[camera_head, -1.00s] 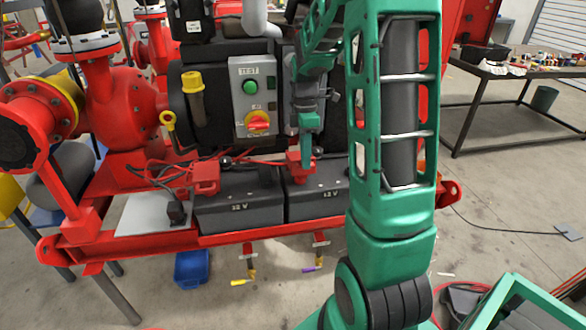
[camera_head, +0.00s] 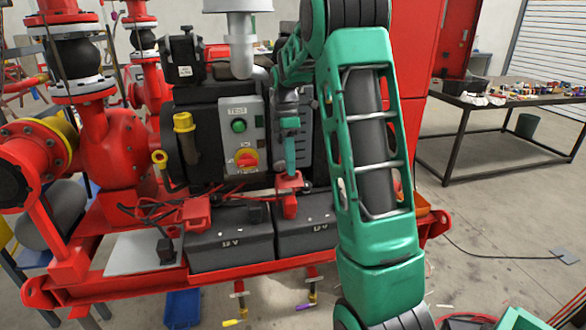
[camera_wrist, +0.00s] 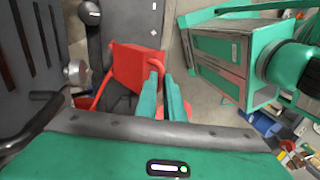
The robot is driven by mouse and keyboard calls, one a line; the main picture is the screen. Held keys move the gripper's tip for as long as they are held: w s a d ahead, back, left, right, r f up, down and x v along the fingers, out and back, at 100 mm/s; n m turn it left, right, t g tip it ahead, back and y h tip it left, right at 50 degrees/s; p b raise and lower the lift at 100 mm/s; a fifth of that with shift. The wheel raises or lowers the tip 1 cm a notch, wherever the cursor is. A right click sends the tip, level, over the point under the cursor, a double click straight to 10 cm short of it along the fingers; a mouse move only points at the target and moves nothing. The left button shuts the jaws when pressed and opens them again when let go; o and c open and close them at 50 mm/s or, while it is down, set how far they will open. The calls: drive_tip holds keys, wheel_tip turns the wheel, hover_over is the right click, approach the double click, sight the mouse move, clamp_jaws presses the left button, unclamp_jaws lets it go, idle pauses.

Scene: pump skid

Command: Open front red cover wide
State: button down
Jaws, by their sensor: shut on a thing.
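My gripper (camera_head: 289,165) is at the right-hand black battery, its fingers pointing down. In the wrist view, the two green fingertips (camera_wrist: 162,78) are shut on the looped tab of a red cover (camera_wrist: 135,68). Another red cover (camera_head: 195,212) sits on the left battery (camera_head: 230,248).
The test panel (camera_head: 246,130) with a green button and red-yellow switch stands just behind. Red cables (camera_wrist: 95,97) run near the cover. My arm crosses the right side. A table (camera_head: 520,100) with small items stands at the far right.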

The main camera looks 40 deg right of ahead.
drive_tip(key=shift+w+d+f, duration=0.25)
drive_tip(key=shift+d+f, duration=0.1)
drive_tip(key=c, duration=2.2)
unclamp_jaws()
drive_tip(key=shift+w+f, duration=0.1)
drive_tip(key=shift+o, duration=0.2)
drive_tip(key=shift+w+f, duration=0.1)
drive_tip(key=shift+a, duration=0.1)
drive_tip(key=shift+w+r, duration=0.15)
drive_tip(key=shift+r, duration=0.25)
drive_tip(key=shift+w+r, duration=0.65)
drive_tip(key=shift+r, duration=0.3)
drive_tip(key=shift+s+a+r, duration=0.25)
drive_tip(key=shift+r, duration=0.25)
drive_tip(key=shift+s+a+r, duration=0.2)
drive_tip(key=shift+s+r, duration=0.05)
drive_tip(key=shift+r, duration=0.2)
drive_tip(key=s+a+r, duration=0.3)
drive_tip(key=a+r, duration=0.4)
drive_tip(key=a, duration=0.3)
drive_tip(key=shift+a, duration=0.25)
